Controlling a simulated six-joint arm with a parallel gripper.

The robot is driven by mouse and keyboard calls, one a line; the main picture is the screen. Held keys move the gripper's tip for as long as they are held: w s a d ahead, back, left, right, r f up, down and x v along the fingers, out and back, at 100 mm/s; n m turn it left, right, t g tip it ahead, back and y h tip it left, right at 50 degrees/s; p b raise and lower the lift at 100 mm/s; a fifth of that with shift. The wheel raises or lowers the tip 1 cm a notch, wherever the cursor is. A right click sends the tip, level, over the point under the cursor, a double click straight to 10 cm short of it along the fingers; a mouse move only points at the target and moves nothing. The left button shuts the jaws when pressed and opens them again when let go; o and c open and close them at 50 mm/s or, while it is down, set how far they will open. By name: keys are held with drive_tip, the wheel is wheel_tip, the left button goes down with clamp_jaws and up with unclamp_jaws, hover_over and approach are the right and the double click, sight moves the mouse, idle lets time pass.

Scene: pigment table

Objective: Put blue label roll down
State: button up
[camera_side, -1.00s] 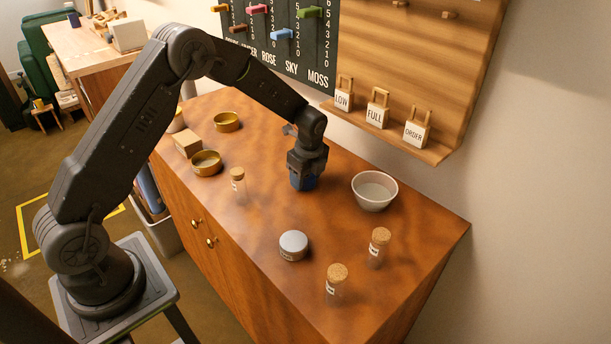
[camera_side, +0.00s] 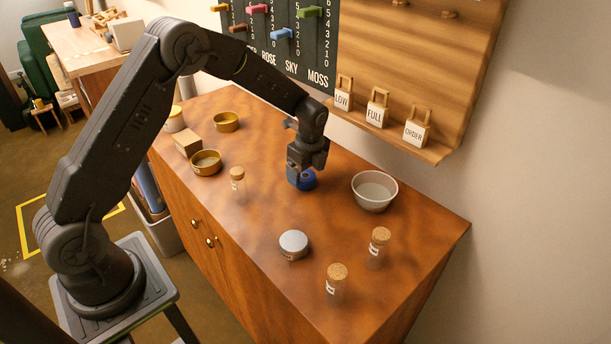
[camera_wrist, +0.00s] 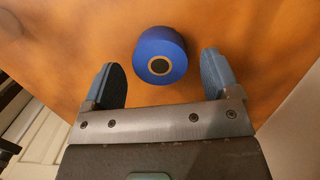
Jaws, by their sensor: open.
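The blue label roll (camera_side: 308,180) rests on the wooden table top, partly hidden behind my gripper in the side view. In the wrist view the roll (camera_wrist: 161,42) lies between and a little beyond my two fingertips, with a gap on each side. Its round end with a dark core and tan ring faces the camera. My gripper (camera_side: 297,184) is open and empty, just above the table beside the roll. It also shows in the wrist view (camera_wrist: 162,75) with its fingers spread wide.
A white bowl (camera_side: 374,191) stands right of the roll. A corked jar (camera_side: 238,184) stands to its left. A grey-lidded tin (camera_side: 293,244) and two corked jars (camera_side: 379,248) (camera_side: 336,284) stand nearer the front. Brass tins (camera_side: 206,163) and a small box (camera_side: 188,144) are at the left.

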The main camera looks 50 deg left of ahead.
sight(309, 178)
drive_tip(key=s+d+r+n+t, duration=0.1)
drive_tip(key=s+r+n, duration=0.1)
drive_tip(key=r, duration=0.6)
drive_tip(key=s+d+r+n, duration=0.1)
drive_tip(key=s+d+r, duration=0.15)
drive_tip(key=r, duration=0.65)
drive_tip(key=s+d+r+n+t, duration=0.2)
drive_tip(key=s+n, duration=0.5)
drive_tip(key=s, duration=0.5)
drive_tip(key=s+d+r+n+t+h, duration=0.1)
drive_tip(key=s+r+n+t, duration=0.1)
drive_tip(key=s+r+n, duration=0.2)
drive_tip(key=s+n, duration=0.3)
drive_tip(key=s, duration=0.5)
drive_tip(key=shift+s+d+n+t, duration=0.3)
drive_tip(key=shift+d, duration=0.05)
